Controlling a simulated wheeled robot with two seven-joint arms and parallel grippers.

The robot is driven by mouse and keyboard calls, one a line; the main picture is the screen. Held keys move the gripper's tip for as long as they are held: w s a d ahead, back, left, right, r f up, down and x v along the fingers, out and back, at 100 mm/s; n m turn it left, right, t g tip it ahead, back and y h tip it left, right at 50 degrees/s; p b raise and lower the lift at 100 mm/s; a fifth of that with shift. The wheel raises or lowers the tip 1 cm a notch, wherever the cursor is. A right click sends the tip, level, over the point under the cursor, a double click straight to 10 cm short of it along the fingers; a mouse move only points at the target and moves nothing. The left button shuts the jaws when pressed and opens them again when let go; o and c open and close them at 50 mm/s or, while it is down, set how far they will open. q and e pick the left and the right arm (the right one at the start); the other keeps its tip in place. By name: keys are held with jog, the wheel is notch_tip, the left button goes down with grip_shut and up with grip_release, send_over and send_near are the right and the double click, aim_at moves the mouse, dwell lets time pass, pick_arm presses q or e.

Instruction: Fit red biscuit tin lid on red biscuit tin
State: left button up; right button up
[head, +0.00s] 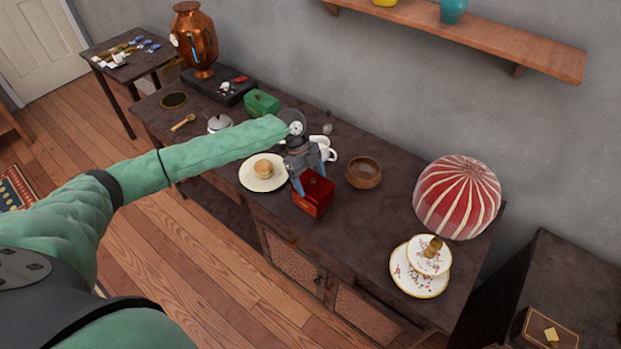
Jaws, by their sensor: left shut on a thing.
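The red biscuit tin (312,204) stands on the long dark sideboard, right of a cream plate. My left gripper (312,180) points down over it, with its grey fingers on either side of the red top. It is shut on the red biscuit tin lid (319,187), which is at the top of the tin. The lid and tin look like one red block, so I cannot tell whether a gap is between them. The gripper body hides the far-left part of the top. My right gripper is not in view.
On the sideboard (380,225), a plate (250,183) with a bun is left of the tin and a wooden bowl (363,173) right. White cups (325,150) stand close behind the gripper. A striped red dome (457,197) and a tiered cake stand (413,278) are farther right.

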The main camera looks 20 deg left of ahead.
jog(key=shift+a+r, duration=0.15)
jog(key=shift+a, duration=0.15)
pick_arm(q)
jog(key=shift+f, duration=0.25)
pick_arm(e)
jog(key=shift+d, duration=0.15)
pick_arm(q)
jog(key=shift+f, duration=0.15)
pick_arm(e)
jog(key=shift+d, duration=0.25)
pick_arm(q)
jog(key=shift+f, duration=0.1)
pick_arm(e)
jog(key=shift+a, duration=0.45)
pick_arm(q)
jog(key=o, duration=0.9)
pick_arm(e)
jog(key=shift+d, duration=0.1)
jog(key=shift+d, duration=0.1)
